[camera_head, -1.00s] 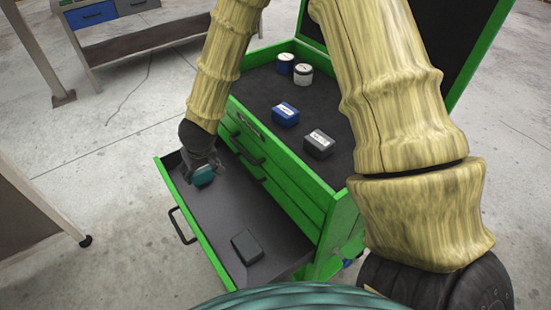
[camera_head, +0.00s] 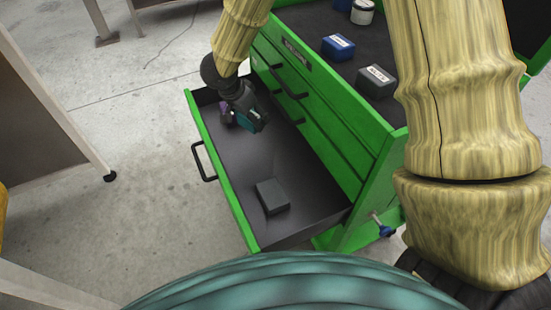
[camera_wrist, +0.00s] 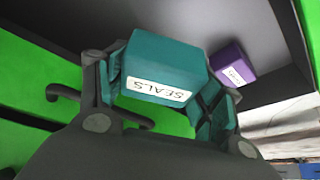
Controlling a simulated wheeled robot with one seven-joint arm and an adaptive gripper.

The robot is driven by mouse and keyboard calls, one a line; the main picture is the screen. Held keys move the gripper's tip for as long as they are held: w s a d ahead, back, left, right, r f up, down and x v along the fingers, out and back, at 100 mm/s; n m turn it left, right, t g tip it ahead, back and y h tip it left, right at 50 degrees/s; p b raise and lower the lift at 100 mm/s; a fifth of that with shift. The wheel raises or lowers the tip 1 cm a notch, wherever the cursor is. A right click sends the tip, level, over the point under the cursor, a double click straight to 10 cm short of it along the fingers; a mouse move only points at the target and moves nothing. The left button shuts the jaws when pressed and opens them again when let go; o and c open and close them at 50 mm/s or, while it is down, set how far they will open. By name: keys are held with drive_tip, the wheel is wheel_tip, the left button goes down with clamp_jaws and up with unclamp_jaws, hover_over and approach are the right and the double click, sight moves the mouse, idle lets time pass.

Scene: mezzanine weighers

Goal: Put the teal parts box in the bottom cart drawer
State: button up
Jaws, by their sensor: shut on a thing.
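The teal parts box (camera_wrist: 162,62), with a white "SEALS" label, is between the fingers of my gripper (camera_wrist: 160,85) in the wrist view. In the head view my gripper (camera_head: 246,118) is shut on the teal box (camera_head: 250,122), mostly hidden by the fingers. It is over the far end of the open bottom drawer (camera_head: 247,165) of the green cart (camera_head: 335,135). Whether the box touches the drawer floor I cannot tell. A purple box (camera_wrist: 232,64) lies in the drawer near the teal one; it also shows in the head view (camera_head: 226,112).
A dark grey box (camera_head: 272,195) lies at the drawer's near end, with bare floor between. A blue box (camera_head: 338,46), a grey box (camera_head: 376,81) and two round containers stand on the cart top. A dark panel (camera_head: 40,100) stands at left.

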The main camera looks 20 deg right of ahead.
sight(246, 127)
drive_tip(key=f, duration=0.1)
drive_tip(key=f+m+b, duration=0.2)
drive_tip(key=shift+s+a+g, duration=0.25)
drive_tip(key=shift+a+g, duration=0.1)
drive_tip(key=shift+g, duration=0.05)
drive_tip(key=m+b, duration=0.1)
drive_tip(key=s+a+f+m+g+b, duration=0.1)
drive_tip(key=shift+f+m+h+b, duration=0.2)
drive_tip(key=shift+m+h+b, duration=0.1)
drive_tip(key=shift+f+b, duration=0.95)
drive_tip(key=shift+f, duration=3.85)
drive_tip(key=shift+f, duration=0.1)
drive_tip(key=o, duration=1.1)
drive_tip(key=p+v, duration=0.2)
drive_tip(key=v, duration=1)
